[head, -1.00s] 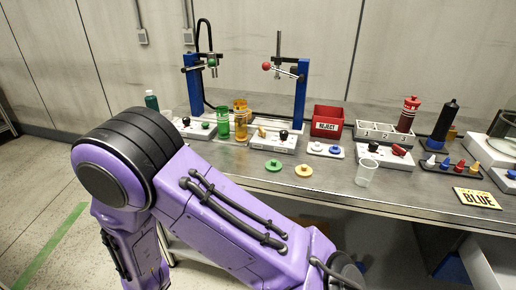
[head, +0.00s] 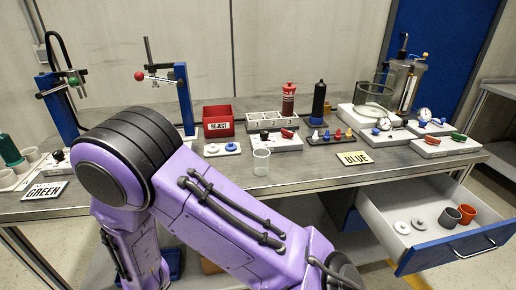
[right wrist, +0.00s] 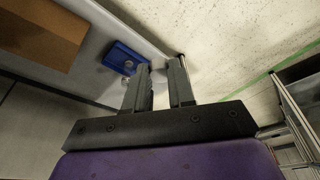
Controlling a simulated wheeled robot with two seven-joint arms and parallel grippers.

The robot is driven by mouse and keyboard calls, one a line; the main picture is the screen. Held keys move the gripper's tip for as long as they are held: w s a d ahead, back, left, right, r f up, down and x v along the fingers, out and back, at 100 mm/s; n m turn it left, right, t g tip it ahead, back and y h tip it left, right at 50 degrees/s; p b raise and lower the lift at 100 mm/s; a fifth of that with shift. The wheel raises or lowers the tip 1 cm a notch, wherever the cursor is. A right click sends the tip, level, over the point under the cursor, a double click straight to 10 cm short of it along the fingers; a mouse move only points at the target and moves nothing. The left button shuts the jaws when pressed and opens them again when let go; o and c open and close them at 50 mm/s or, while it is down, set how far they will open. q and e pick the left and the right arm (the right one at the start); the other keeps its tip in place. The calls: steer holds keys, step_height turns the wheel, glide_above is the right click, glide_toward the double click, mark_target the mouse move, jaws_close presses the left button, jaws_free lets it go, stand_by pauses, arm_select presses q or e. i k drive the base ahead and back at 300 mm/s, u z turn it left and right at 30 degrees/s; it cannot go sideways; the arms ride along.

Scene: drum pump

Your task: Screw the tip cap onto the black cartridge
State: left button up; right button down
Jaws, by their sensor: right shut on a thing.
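In the head view the black cartridge (head: 319,99) stands upright behind a dark tray (head: 346,139). Several small tip caps (head: 327,135) in white, blue, red and yellow stand on that tray. In the right wrist view my right gripper (right wrist: 161,68) has its fingers close together around something I cannot identify. The fingers hide most of it. Neither gripper shows in the head view; only a purple arm link of mine crosses the lower left.
A BLUE card (head: 355,158) and a clear cup (head: 261,162) are near the table's front edge. A red REJECT bin (head: 218,121) is behind. An open drawer (head: 374,218) juts out at right. In the right wrist view, a brown box (right wrist: 40,33) and blue object (right wrist: 124,58) lie below.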

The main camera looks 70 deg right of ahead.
mark_target(320, 90)
steer(key=z, duration=3.1)
